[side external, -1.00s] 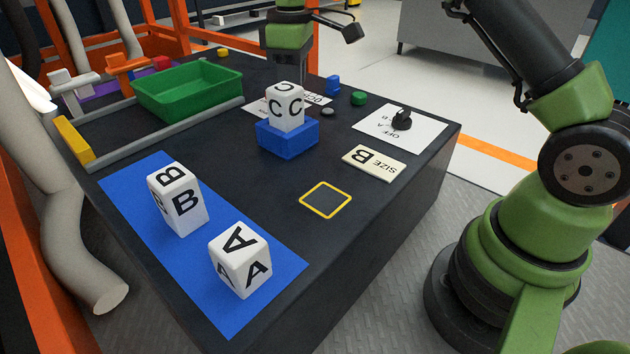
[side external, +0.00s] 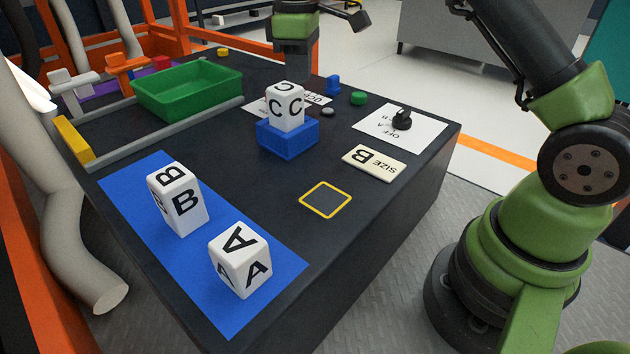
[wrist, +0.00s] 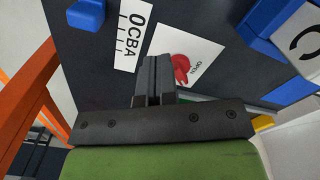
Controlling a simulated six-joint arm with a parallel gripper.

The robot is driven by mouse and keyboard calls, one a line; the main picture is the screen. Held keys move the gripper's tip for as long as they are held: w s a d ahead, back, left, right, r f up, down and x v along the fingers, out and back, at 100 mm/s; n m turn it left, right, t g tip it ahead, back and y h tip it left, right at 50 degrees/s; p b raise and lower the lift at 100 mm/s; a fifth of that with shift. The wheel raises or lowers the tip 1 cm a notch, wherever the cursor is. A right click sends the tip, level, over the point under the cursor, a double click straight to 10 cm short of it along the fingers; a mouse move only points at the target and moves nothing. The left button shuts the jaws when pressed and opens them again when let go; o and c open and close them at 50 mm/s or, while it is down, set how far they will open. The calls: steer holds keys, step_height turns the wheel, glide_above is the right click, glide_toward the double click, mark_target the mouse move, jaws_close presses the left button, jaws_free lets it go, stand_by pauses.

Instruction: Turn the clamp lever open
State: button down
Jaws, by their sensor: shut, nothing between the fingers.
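The clamp lever (wrist: 181,68) is a red handle on a white card (wrist: 196,52) with the word OPEN printed beside it, in the wrist view. The lever appears just right of my fingertips. My gripper (wrist: 157,62) is shut and empty; I cannot tell whether it touches the lever. In the side external view my gripper (side external: 293,72) is over the far end of the dark table, behind the white C cube (side external: 287,107). The lever cannot be made out in that view. The lever's lower part is partly hidden by my fingers in the wrist view.
The C cube stands on a blue block (side external: 287,140) near the lever. A green tray (side external: 190,108) is left.

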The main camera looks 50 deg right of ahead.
step_height(320, 180, up, 4)
steer(key=shift+a+f, duration=0.1)
steer(key=shift+s+a+f, duration=0.15)
steer(key=shift+a+f, duration=0.35)
steer(key=shift+f, duration=0.5)
steer(key=shift+s+a+f, duration=0.1)
steer(key=shift+a+f, duration=0.35)
steer(key=shift+f, duration=0.55)
steer(key=shift+s+a+f, duration=0.15)
steer(key=shift+a+f, duration=0.35)
steer(key=shift+f, duration=0.5)
